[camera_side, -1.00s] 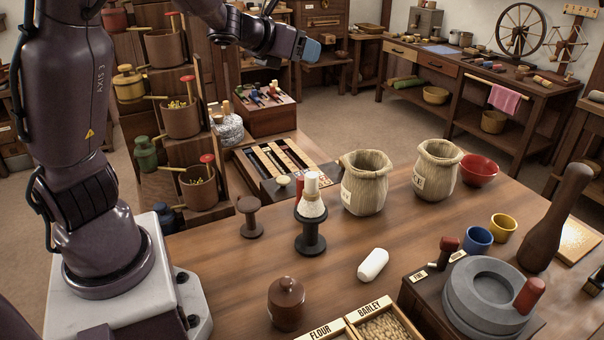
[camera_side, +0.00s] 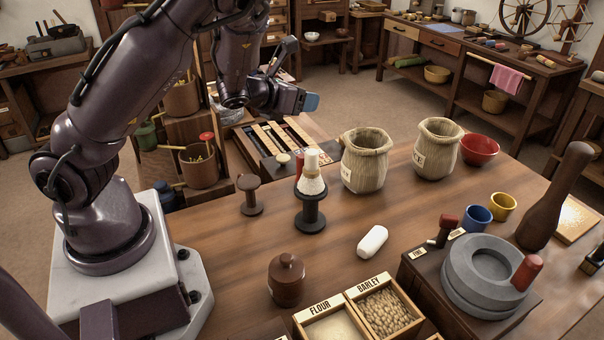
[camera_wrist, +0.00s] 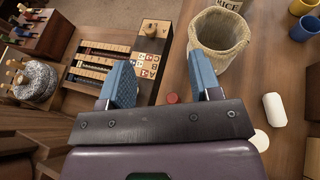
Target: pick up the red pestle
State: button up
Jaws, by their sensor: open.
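My gripper (camera_side: 308,102) is open and empty, in the air above the back-left table edge. In the wrist view its two blue fingers (camera_wrist: 160,75) stand wide apart. A slim red upright piece (camera_side: 299,164) stands behind a white-topped brush in the side view, mostly hidden. A round red top (camera_wrist: 172,98) shows between the fingers in the wrist view, well below them. A dark red knobbed piece (camera_side: 447,227) stands beside the grey quern, and a red peg (camera_side: 527,272) rises from the quern's rim. I cannot tell for sure which is the red pestle.
Two tan sacks (camera_side: 364,162) (camera_side: 437,150) stand to the right of the brush (camera_side: 312,174) on its black stand. A compartment tray (camera_side: 270,146) lies at the back left. A white roll (camera_side: 372,241) lies mid-table. The bare front-left wood (camera_side: 225,250) is clear.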

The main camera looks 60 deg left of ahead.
send_over(298, 161)
notch_tip(298, 161, down, 10)
jog(key=shift+w+a+r, duration=0.1)
jog(key=shift+r, duration=0.15)
notch_tip(298, 161, down, 6)
jog(key=shift+f, duration=0.25)
jog(key=shift+x, duration=1.15)
jog(key=shift+w+f, duration=0.1)
jog(key=shift+w, duration=0.3)
jog(key=c, duration=1)
